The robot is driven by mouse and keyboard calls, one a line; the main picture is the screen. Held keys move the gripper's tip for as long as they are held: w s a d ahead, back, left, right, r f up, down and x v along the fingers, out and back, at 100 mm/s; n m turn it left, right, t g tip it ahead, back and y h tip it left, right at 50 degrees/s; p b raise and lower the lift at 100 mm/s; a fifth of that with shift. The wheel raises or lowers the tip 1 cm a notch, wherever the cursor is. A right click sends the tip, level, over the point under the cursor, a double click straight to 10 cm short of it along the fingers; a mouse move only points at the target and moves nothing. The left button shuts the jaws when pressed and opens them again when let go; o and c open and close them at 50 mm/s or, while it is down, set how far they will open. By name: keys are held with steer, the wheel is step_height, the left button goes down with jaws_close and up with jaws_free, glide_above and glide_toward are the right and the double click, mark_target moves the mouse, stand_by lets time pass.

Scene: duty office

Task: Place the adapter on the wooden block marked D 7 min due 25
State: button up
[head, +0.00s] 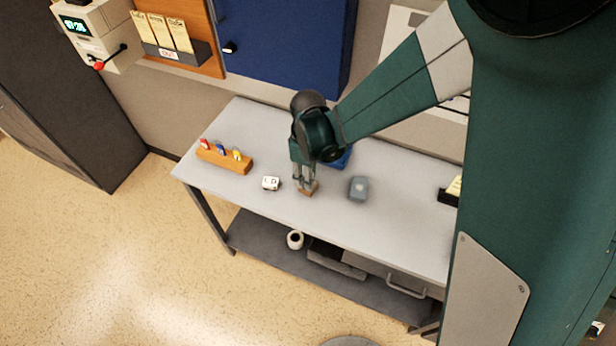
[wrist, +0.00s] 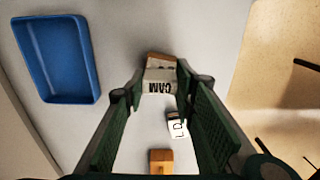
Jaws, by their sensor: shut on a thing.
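My gripper (head: 305,186) points down over the table, also in the wrist view (wrist: 160,88). It is shut on a small brown block with a pale face marked CAM (wrist: 159,88). In the head view, its brown part (head: 309,188) shows at the fingertips, at or just above the tabletop. I cannot tell whether the pale part is a separate piece. A small white block with dark marks, seemingly including a D (head: 271,183), sits to the left, also in the wrist view (wrist: 176,126). A grey-blue box (head: 358,188) stands to the right. I cannot tell which is the adapter.
A blue tray (wrist: 60,98) lies behind my gripper, partly hidden in the head view. An orange rack (head: 224,158) with several coloured items stands at the table's left. A dark holder (head: 447,197) is at the right. The front right of the tabletop (head: 405,235) is clear.

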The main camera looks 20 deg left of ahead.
steer(key=shift+f, duration=0.35)
steer(key=o, duration=0.8)
steer(key=shift+c, duration=0.2)
steer(key=shift+r, duration=0.15)
step_height(320, 180, up, 12)
stand_by(0.6)
stand_by(0.5)
steer(key=shift+d+r, duration=0.1)
steer(key=shift+d, duration=0.05)
